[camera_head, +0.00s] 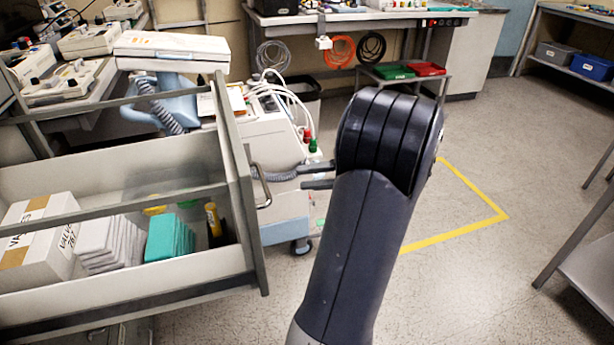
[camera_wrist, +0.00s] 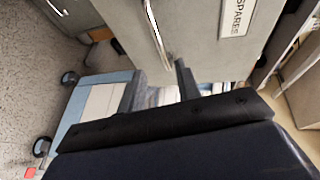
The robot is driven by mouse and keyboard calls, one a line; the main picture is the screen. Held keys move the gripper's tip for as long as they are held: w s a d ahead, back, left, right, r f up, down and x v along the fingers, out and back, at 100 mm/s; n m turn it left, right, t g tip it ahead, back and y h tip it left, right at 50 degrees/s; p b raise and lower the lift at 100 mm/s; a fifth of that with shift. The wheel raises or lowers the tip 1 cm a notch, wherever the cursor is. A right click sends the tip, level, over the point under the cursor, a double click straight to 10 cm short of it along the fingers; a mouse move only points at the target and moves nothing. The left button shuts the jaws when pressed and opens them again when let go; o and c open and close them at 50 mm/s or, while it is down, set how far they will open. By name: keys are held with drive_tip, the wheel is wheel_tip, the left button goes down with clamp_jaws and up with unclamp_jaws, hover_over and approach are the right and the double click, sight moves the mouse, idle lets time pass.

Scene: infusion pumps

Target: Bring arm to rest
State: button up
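My gripper (camera_head: 303,177) is to the left of my dark arm in the head view, its two fingers pointing left toward the open drawer (camera_head: 120,308). In the wrist view the fingers of my gripper (camera_wrist: 160,72) are apart, with nothing held between them. The drawer's metal handle (camera_head: 262,187) is just left of the fingertips, apparently apart from them. The handle (camera_wrist: 154,33) also shows in the wrist view, on the grey drawer front (camera_wrist: 195,45) beside a SPARES label (camera_wrist: 236,16). The rest of my wrist is hidden behind the arm in the head view.
The drawer holds a VALVES box (camera_head: 40,240), white packets (camera_head: 108,243) and teal boxes (camera_head: 170,237). A cart with cables (camera_head: 275,135) stands behind the gripper. A metal table (camera_head: 590,265) is at right. Floor around the yellow line (camera_head: 455,235) is clear.

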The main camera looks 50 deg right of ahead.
sight(264, 180)
drive_tip(key=b+x, duration=0.2)
drive_tip(key=x, duration=0.8)
drive_tip(key=shift+w+a, duration=0.25)
drive_tip(key=shift+w, duration=0.05)
drive_tip(key=shift+w+a, duration=0.35)
drive_tip(key=shift+a, duration=0.05)
